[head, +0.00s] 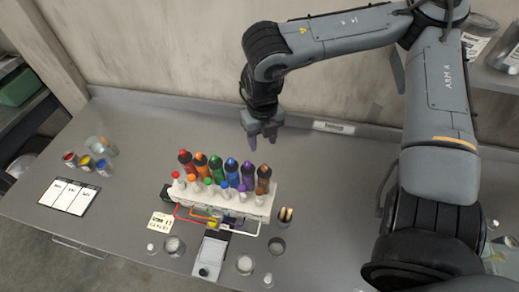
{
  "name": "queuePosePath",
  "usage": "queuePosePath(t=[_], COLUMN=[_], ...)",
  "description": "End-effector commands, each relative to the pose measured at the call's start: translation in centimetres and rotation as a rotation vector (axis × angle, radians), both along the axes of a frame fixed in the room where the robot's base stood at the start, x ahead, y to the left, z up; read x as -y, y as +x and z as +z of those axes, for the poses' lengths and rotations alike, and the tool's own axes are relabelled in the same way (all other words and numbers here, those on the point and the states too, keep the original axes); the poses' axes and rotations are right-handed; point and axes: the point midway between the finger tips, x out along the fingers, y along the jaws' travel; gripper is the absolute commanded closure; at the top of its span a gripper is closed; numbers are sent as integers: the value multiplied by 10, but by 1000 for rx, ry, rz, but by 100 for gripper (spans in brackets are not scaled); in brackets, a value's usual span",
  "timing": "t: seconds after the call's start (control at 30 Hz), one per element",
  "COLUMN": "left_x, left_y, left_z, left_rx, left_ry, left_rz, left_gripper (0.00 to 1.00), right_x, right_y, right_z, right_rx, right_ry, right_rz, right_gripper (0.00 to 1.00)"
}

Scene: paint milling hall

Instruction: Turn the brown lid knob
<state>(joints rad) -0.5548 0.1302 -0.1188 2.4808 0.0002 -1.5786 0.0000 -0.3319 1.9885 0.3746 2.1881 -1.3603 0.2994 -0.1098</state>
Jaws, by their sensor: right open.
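A white rack (225,201) in the middle of the grey bench holds a row of bottles running from red at the left to brown at the right. The brown bottle (263,184) stands upright at the right end, with a dark, knob-like top (264,170). My right gripper (263,141) hangs fingers down behind the row, above and clear of the brown bottle in the picture. It is open, with nothing seen between its fingers. The knob's fine shape is too small to tell. My left gripper is out of view.
The purple bottle (248,174) stands close beside the brown one. Small colour-topped pieces line the rack's front. A dark cup (277,246), a scale (210,257) and jars stand in front. Paint jars (87,162) and a card (69,197) lie left. The bench behind the rack is mostly clear.

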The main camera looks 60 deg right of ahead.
Motion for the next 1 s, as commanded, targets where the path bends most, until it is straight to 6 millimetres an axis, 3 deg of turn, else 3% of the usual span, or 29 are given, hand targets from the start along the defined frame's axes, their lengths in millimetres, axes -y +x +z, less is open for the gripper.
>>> queuePosePath(t=[0.07,0.3,0.7,1.0], left_x=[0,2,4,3], left_y=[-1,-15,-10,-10], left_z=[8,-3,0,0], left_rx=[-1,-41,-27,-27], left_ry=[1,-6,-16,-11], left_rz=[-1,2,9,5], left_gripper=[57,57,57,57], right_x=[-4,-4,-4,-4], right_y=[-2,-4,-3,-2], right_z=[-1,-32,-89,-107], right_rx=[-7,-15,-13,-10], right_ry=[26,30,29,27], right_rz=[-2,-5,-5,-5], right_gripper=[51,51,51,51])
